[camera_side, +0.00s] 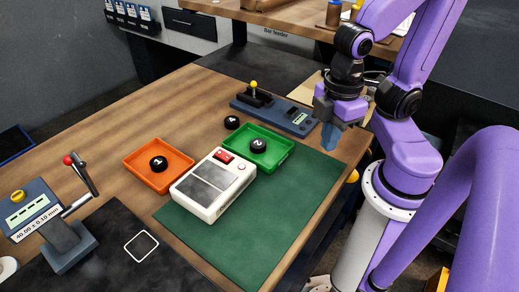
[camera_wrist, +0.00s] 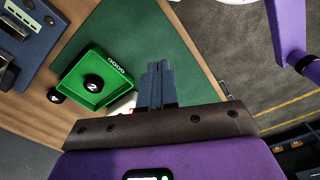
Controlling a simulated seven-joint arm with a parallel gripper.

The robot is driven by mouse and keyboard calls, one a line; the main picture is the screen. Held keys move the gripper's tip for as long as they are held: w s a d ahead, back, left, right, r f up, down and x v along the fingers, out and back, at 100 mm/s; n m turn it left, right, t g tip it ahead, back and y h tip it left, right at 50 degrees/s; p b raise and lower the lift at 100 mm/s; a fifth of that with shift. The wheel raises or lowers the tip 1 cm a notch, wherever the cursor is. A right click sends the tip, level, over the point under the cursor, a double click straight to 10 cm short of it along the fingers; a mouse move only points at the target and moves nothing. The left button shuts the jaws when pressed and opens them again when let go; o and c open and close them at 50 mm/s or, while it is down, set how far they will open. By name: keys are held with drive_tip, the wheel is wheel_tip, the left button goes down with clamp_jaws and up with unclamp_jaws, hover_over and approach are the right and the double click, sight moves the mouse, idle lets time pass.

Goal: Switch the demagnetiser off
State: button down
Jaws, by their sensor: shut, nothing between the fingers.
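The demagnetiser (camera_side: 198,196) is a white box with two dark grey plates on top. It lies at the back left part of the green mat (camera_side: 262,222). I cannot tell the rocker's position. My gripper (camera_side: 329,140) is shut and empty, raised near the mat's far right corner, well to the right of the demagnetiser. In the wrist view my shut fingers (camera_wrist: 158,66) point over the mat, and only a white corner of the demagnetiser (camera_wrist: 123,104) shows behind the gripper.
A green tray (camera_side: 266,161) holding a black puck marked 2 stands close beyond the demagnetiser. An orange tray (camera_side: 135,163) with puck 1 is to its left. A loose black puck (camera_side: 232,122) and a blue-grey lever unit (camera_side: 282,118) stand behind. The mat's front is clear.

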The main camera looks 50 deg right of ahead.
wheel_tip(320, 180, up, 8)
drive_tip(key=f+n+t, duration=0.1)
drive_tip(key=n, duration=0.5)
hover_over(221, 154)
drive_tip(key=s, duration=0.2)
drive_tip(key=shift+w+r, duration=0.2)
drive_tip(key=shift+r, duration=0.05)
drive_tip(key=f, duration=0.4)
drive_tip(key=w+f, duration=0.1)
drive_tip(key=f, duration=0.9)
drive_tip(key=shift+w, duration=0.3)
drive_tip(key=shift+w+f+g, duration=0.15)
drive_tip(key=shift+f+g, duration=0.1)
drive_tip(key=shift+g, duration=0.05)
drive_tip(key=shift+f, duration=0.1)
